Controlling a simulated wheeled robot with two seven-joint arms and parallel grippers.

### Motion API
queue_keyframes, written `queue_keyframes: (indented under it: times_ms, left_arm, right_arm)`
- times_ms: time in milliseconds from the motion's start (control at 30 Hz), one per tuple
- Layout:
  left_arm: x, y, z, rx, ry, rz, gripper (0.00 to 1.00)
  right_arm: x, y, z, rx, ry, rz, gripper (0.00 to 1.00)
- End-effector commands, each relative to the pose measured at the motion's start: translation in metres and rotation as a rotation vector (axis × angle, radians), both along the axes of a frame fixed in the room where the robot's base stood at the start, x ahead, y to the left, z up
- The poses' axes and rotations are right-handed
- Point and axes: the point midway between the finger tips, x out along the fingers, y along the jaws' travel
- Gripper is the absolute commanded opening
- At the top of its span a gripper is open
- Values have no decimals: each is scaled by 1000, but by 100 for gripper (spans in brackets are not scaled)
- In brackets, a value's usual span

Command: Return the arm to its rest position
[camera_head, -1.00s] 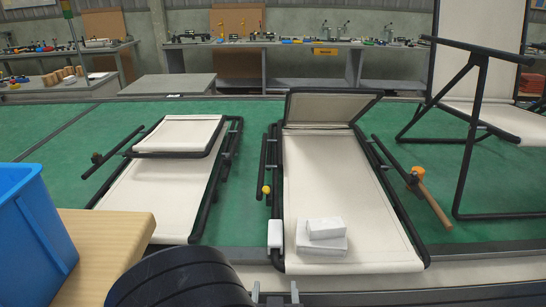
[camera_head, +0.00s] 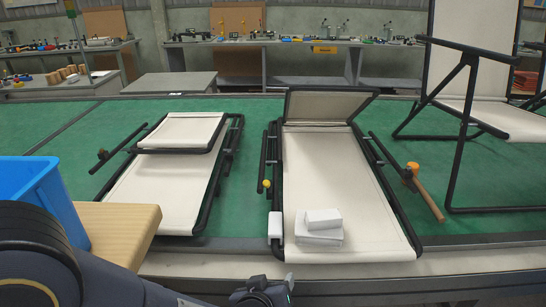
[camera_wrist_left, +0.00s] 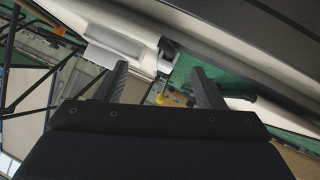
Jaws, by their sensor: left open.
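My left arm (camera_head: 110,285) comes in from the lower left in the head view. My left gripper (camera_head: 265,292) is at the bottom edge, in front of the near end of the middle lounger (camera_head: 335,185), and is only partly in frame. In the left wrist view the two fingers of the left gripper (camera_wrist_left: 158,72) are spread apart with nothing between them. The middle lounger lies on the green surface with its backrest flap (camera_head: 318,104) raised at the far end. My right gripper is in neither view.
A blue bin (camera_head: 45,195) stands on a wooden block (camera_head: 120,230) at the left, close to my left arm. White blocks (camera_head: 318,230) lie on the middle lounger. A second lounger (camera_head: 165,190) lies to its left; an upright one (camera_head: 470,100) stands at the right.

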Motion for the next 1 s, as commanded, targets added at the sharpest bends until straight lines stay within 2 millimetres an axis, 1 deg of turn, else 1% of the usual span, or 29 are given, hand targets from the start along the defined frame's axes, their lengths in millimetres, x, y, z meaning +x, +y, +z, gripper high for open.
queue_keyframes:
  times_ms: [33,133,233,300,367,400,467,500,600,700,833,900,1000]
  left_arm:
    - [1,6,13,-50,29,-6,63]
    - [-1,17,35,-142,90,-46,63]
    - [-10,39,65,-227,146,-99,63]
    - [-22,60,85,-259,177,-137,63]
    - [-35,79,99,-267,200,-162,63]
    - [-45,93,107,-262,215,-173,63]
    - [-62,114,116,-240,239,-181,63]
    - [-75,128,119,-219,259,-180,63]
    - [-106,160,122,-153,313,-156,63]
    - [-132,183,121,-93,367,-117,63]
    - [-154,199,118,-46,418,-79,63]
    - [-159,203,117,-35,431,-72,63]
    - [-160,203,116,-32,436,-71,63]
  right_arm:
    - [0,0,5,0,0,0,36]
    - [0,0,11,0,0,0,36]
    - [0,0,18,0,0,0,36]
    - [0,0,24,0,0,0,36]
    - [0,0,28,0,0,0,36]
    - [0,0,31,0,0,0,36]
    - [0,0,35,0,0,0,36]
    - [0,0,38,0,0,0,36]
    - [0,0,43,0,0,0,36]
    - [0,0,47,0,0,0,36]
    - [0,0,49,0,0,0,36]
    - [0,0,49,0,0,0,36]
    - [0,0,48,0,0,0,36]
